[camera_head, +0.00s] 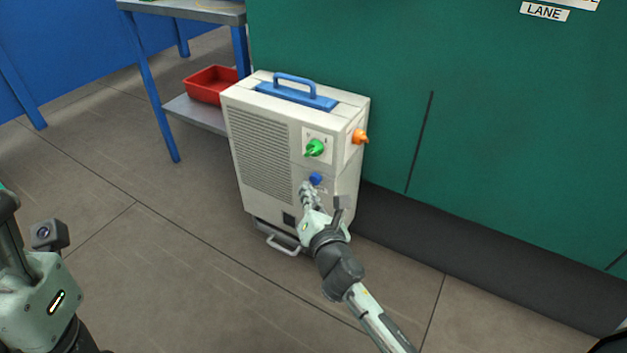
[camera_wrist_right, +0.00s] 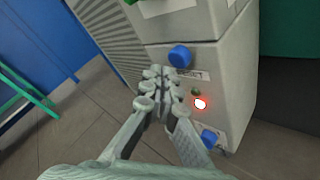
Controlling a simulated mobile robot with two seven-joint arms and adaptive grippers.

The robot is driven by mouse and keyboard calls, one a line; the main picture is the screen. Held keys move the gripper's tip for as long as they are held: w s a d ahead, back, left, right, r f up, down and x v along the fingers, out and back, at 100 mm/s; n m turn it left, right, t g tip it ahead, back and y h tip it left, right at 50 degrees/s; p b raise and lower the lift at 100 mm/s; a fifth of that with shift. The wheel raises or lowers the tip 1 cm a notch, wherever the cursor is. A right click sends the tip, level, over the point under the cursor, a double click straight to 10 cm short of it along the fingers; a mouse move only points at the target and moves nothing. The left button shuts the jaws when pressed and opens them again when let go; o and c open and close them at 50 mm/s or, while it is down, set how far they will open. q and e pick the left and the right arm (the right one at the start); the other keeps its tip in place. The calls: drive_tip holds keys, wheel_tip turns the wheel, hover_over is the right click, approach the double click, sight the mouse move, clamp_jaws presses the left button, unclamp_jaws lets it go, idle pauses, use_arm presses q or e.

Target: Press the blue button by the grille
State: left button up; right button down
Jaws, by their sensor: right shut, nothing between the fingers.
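A cream cabinet (camera_head: 282,150) has a dark slatted grille (camera_head: 262,155) on its front. A blue button (camera_head: 315,178) sits right of the grille, below a green knob (camera_head: 315,147). The same button shows in the right wrist view (camera_wrist_right: 180,56), just beyond and above my fingertips. My right gripper (camera_head: 305,188) is shut and empty, with its fingertips (camera_wrist_right: 160,76) close in front of the panel just below-left of that button. I cannot tell whether they touch the panel. Only part of my left arm shows at the left edge; its fingers are out of view.
An orange knob (camera_head: 360,136) sticks out at the cabinet's right. A blue handle (camera_head: 295,92) is on top. The wrist view shows a glowing red lamp (camera_wrist_right: 200,103) and another blue part (camera_wrist_right: 209,138) lower down. A red bin (camera_head: 210,84) stands on the shelf behind-left. The left floor is clear.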

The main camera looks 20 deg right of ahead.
drive_tip(key=shift+w+d, duration=0.1)
drive_tip(key=shift+w+d, duration=0.15)
drive_tip(key=shift+d, duration=0.1)
drive_tip(key=shift+p, duration=0.3)
drive_tip(key=shift+w+d, duration=0.3)
drive_tip(key=shift+d, duration=0.1)
idle(0.8)
drive_tip(key=shift+s+a, duration=0.55)
drive_tip(key=shift+a, duration=0.15)
